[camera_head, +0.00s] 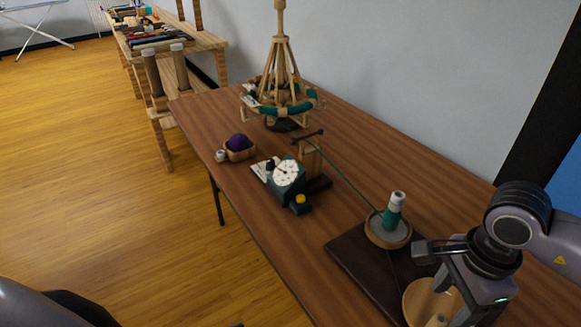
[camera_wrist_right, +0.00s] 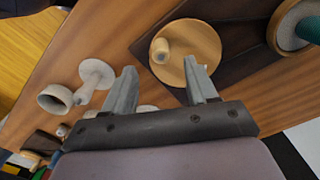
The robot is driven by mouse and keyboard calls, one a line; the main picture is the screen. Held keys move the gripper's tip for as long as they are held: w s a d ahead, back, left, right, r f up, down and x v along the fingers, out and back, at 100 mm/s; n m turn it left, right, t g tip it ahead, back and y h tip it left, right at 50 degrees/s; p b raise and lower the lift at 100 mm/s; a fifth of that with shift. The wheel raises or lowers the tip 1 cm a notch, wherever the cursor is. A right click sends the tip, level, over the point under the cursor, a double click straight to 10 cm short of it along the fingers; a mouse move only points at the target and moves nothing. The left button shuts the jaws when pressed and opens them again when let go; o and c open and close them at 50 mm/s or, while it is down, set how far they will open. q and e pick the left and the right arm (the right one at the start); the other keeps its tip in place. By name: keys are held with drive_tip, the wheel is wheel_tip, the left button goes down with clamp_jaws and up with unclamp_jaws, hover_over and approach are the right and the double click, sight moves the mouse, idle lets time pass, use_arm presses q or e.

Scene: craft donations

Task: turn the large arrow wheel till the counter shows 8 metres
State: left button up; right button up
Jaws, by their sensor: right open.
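A teal counter box (camera_head: 286,180) with a round white dial stands mid-table; its reading is too small to tell. A round wooden wheel (camera_head: 414,298) with an upright knob (camera_head: 437,320) lies on a dark base near the table's front, partly hidden by my right arm. The wheel also shows in the right wrist view (camera_wrist_right: 200,38), with its knob (camera_wrist_right: 160,50) near its edge; no arrow can be made out. My right gripper (camera_wrist_right: 160,78) is open and empty, its fingers spread near the knob without visibly closing on it. My left gripper is out of view.
A green thread cone (camera_head: 393,212) stands on a round holder, its thread running to a wooden guide post (camera_head: 310,158). A wooden swift (camera_head: 282,85) with green yarn stands behind. A bowl with purple yarn (camera_head: 240,152) sits left. Pale turned pieces (camera_wrist_right: 93,80) lie beside the base.

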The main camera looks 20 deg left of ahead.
sight(441, 319)
drive_tip(key=shift+w+d, duration=0.2)
drive_tip(key=shift+d, duration=0.05)
drive_tip(key=shift+s+f+b, duration=0.1)
drive_tip(key=shift+f+b, duration=0.4)
drive_tip(key=shift+f, duration=0.3)
wheel_tip(441, 319, down, 6)
drive_tip(key=b, duration=0.3)
drive_tip(key=shift+r, duration=0.1)
drive_tip(key=shift+f+b, duration=0.35)
drive_tip(key=shift+f, duration=0.3)
drive_tip(key=c, duration=0.9)
